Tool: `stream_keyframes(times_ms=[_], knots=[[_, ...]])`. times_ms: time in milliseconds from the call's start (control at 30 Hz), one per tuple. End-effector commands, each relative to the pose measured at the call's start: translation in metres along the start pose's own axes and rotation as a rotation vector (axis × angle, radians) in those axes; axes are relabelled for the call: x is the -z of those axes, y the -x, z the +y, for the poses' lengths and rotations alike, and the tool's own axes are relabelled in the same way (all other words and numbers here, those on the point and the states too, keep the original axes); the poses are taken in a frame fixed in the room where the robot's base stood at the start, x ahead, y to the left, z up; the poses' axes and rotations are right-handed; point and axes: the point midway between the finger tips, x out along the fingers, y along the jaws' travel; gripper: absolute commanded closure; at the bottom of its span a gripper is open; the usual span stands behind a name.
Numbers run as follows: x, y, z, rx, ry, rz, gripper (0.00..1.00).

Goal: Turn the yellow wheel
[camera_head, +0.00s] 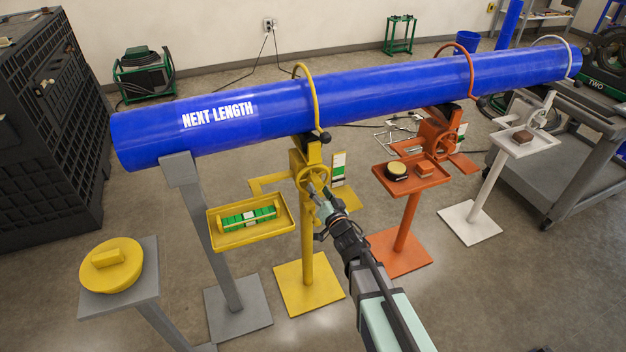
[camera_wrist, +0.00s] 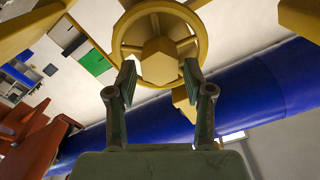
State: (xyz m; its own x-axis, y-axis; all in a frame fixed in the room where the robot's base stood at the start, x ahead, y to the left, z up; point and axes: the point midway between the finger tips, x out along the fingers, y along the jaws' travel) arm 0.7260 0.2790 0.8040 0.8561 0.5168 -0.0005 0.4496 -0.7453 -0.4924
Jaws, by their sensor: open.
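The yellow wheel (camera_head: 311,177) is mounted on the front of the yellow stand (camera_head: 307,240), under the blue pipe (camera_head: 380,92). In the wrist view the wheel (camera_wrist: 126,42) shows a round rim, spokes and a faceted hub (camera_wrist: 160,62). My gripper (camera_head: 317,190) is at the wheel in the head view, and the arm partly covers the wheel's lower side. In the wrist view my gripper (camera_wrist: 159,68) is open, with one fingertip on each side of the hub, overlapping the rim in the picture. I cannot tell whether the fingers touch the wheel. Nothing is held.
A yellow tray (camera_head: 224,237) with green and white pieces stands left of my gripper. An orange tray (camera_head: 386,181) on an orange stand is close on the right. A white stand (camera_head: 470,224) is farther right. A grey stand with a yellow disc (camera_head: 112,272) is front left.

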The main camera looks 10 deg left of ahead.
Motion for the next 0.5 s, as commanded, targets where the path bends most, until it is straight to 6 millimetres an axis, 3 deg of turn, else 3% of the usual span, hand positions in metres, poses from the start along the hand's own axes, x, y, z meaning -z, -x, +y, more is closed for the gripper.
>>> stream_keyframes(times_ms=[33, 200, 500], knots=[[0.0, -0.015, 0.001, 0.001, 0.0, 0.0, 0.48], [0.001, -0.04, 0.001, 0.0, 0.0, 0.0, 0.48], [0.0, -0.059, 0.0, 0.0, 0.0, 0.0, 0.48]])
